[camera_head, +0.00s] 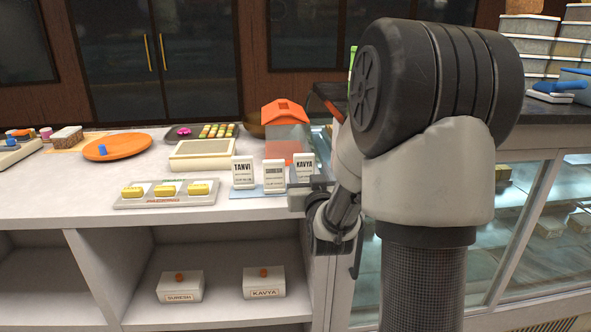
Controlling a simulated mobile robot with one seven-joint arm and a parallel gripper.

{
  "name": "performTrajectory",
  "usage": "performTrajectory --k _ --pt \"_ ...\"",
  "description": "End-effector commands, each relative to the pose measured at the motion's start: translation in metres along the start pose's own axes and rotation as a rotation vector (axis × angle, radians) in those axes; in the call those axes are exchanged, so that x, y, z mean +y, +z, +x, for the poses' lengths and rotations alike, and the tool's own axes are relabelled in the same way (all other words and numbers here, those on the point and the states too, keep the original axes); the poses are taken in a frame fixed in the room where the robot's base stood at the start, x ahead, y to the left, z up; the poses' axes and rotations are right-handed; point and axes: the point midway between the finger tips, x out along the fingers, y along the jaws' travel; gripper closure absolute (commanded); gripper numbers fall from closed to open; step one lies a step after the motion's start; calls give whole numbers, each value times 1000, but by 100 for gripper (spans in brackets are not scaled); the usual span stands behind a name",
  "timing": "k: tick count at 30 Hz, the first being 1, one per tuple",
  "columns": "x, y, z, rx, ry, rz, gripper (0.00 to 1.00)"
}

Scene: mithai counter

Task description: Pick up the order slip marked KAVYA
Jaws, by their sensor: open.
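The order slip marked KAVYA (304,167) is a white card standing upright at the right end of a row of slips on a low blue-grey holder (243,193). The slip marked TANVI (243,172) stands at the left. A third slip (274,176) stands between them, its name too small to read surely. My gripper (299,198) is at the counter's front edge, just below and in front of the KAVYA slip. It is open and empty. It hides the lower right part of the slip's base, and I cannot tell whether it touches the slip.
An orange-roofed box (285,131) stands close behind the slips. A tray with yellow blocks (165,201), a cream box (203,155) and an orange plate (117,147) lie to the left. On the lower shelf are two lidded boxes, one labelled KAVYA (264,284). A glass case (540,225) is at right.

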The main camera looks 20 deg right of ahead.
Motion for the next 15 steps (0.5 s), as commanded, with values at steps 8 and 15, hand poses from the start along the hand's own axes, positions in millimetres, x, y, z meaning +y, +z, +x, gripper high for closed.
performTrajectory --k 8,15 --pt "0 0 33 -1 0 1 44" --pt "-2 2 62 0 0 1 44"
